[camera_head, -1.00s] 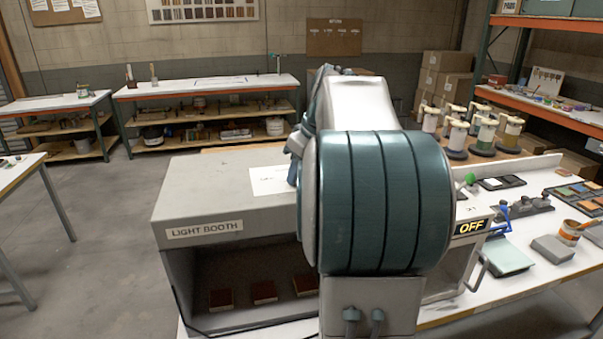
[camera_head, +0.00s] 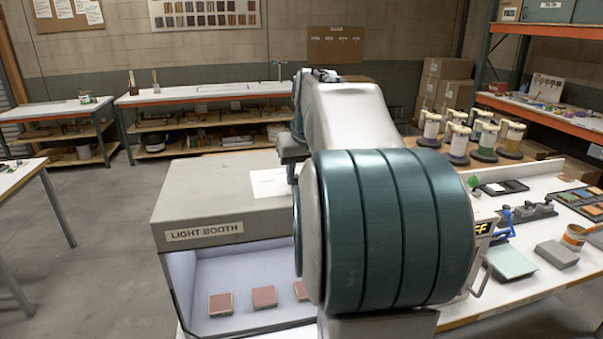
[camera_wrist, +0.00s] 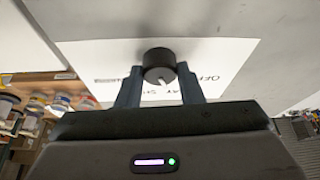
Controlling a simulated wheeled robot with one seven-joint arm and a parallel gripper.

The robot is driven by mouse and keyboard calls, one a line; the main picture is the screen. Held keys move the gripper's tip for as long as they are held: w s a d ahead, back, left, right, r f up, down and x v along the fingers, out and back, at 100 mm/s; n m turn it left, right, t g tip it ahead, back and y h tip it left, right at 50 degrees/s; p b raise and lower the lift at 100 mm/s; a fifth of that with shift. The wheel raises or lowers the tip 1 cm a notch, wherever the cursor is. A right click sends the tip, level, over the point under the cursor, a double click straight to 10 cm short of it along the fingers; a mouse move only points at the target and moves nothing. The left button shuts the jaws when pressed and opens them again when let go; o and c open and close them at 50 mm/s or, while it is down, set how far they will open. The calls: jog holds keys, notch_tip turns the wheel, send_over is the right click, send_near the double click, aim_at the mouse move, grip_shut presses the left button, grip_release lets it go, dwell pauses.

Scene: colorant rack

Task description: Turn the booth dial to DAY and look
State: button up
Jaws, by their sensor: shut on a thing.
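The light booth (camera_head: 205,205) stands on the bench at centre left in the head view, its inside lit pale white. Three reddish panels (camera_head: 264,297) show on its floor. In the wrist view the dial is a black round knob (camera_wrist: 159,56) on a white label sheet (camera_wrist: 95,55) reading OFF, something ending in AY, and a part-hidden third word. A white pointer mark on the knob faces the middle word. My gripper (camera_wrist: 160,78) is shut on the knob, one finger at each side. In the head view my arm hides the knob.
A partly hidden display (camera_head: 481,228) with yellow letters "FF" is right of my arm. Several pots (camera_head: 485,140) stand behind it.

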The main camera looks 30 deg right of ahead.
jog(key=o, duration=1)
jog(key=v, duration=1.3)
jog(key=shift+s+r+b, duration=0.2)
jog(key=shift+r+b, duration=0.1)
jog(key=shift+r, duration=0.05)
jog(key=shift+a, duration=0.1)
jog(key=s+a+f+n, duration=0.1)
jog(key=s+a+f, duration=0.3)
jog(key=f, duration=0.5)
jog(key=s+a+f+n, duration=0.1)
jog(key=s+a+f, duration=0.4)
jog(key=a+f, duration=0.4)
jog(key=s+a+f+n+y, duration=0.1)
jog(key=s+a+f, duration=0.4)
jog(key=f, duration=0.5)
jog(key=shift+a, duration=1.2)
jog(key=shift+s, duration=0.1)
